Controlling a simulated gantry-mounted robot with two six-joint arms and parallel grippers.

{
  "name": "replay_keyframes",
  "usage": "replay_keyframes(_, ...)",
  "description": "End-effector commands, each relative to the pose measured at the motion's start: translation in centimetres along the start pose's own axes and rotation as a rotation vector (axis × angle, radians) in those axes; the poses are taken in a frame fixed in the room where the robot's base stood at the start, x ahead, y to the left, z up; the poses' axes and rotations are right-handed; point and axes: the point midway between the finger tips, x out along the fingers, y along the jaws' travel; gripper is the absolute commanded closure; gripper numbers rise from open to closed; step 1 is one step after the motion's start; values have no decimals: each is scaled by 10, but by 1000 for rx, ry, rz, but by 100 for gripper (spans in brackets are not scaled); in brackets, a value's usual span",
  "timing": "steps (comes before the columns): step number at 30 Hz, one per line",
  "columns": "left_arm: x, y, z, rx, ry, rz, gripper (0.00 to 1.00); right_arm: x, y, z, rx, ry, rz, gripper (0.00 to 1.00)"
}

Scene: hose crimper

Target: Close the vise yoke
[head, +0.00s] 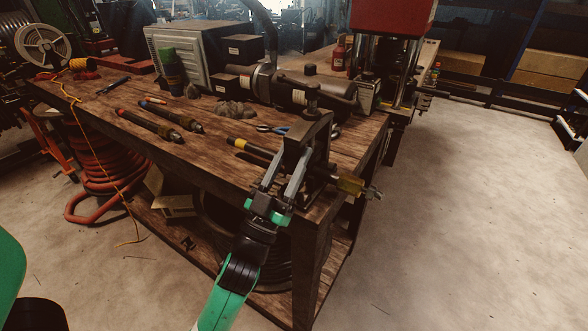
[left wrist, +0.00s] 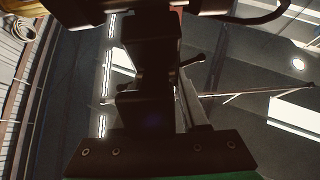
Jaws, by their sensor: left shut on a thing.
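The vise, with its grey metal yoke (head: 309,132), stands at the near right corner of the wooden workbench. The yoke rises above the bench top, and my gripper hides part of its near side. A hose (head: 257,149) with a yellow band runs to the vise, and a brass-coloured fitting (head: 350,186) sticks out on the right. My left gripper (head: 287,160) reaches up from below, its two grey fingers shut on the yoke. In the left wrist view, dark hardware fills the middle, and the contact is hard to make out. My right gripper is not in view.
Two dark hoses with fittings (head: 160,125) lie on the workbench (head: 220,165). Blue-handled pliers (head: 272,129) lie behind the vise. A dark cylindrical machine (head: 300,92) and a red-topped press (head: 392,17) stand behind. The floor (head: 460,220) to the right is clear.

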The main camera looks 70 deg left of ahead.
Motion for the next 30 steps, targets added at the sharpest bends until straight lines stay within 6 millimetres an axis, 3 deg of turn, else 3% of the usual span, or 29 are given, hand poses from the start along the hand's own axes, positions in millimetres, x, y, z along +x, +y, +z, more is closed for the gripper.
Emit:
replay_keyframes(14,-2,0,1,0,8,0,100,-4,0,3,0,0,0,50)
replay_keyframes(15,-2,0,2,0,7,0,48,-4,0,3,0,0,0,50)
replay_keyframes(19,-2,0,1,0,7,0,25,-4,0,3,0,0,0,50)
replay_keyframes(30,-7,1,5,-2,8,2,25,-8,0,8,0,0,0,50)
